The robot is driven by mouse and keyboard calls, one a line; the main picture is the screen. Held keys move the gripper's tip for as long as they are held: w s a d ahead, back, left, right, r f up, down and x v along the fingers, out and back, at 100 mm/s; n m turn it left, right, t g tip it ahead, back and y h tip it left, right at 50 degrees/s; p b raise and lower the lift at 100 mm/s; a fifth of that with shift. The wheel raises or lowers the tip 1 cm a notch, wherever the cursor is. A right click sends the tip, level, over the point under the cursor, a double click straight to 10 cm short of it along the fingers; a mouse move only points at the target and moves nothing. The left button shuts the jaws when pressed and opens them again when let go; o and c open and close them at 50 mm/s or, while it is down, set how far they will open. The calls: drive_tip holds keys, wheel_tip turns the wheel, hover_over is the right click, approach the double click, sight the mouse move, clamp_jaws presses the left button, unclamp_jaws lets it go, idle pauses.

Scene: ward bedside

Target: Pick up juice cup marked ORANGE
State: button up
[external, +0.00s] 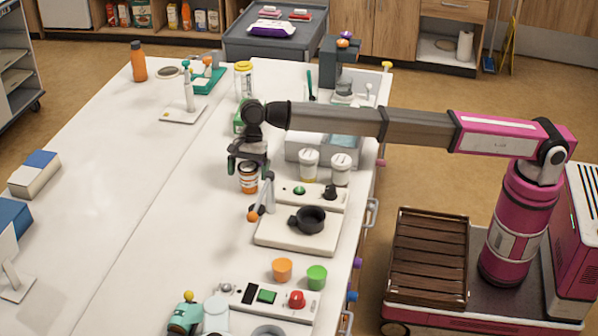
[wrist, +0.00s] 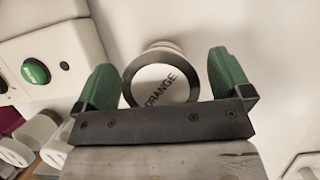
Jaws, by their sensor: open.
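The juice cup (wrist: 160,90) shows in the wrist view from above. Its round pale lid has a dark rim and reads ORANGE. The cup lies between the two green fingers of my gripper (wrist: 165,77), with a gap seen at the right finger and the left finger close to its rim. In the external view the cup (external: 248,181) stands upright on the white counter with an orange band around it. My gripper (external: 248,162) is open just above and around its top, pointing down. The gripper partly hides the cup's top.
The counter (external: 170,210) to the left is clear.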

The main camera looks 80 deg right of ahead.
drive_tip(key=shift+a+f, duration=0.2)
drive_tip(key=shift+f, duration=0.35)
drive_tip(key=c, duration=1.1)
drive_tip(key=shift+r, duration=0.15)
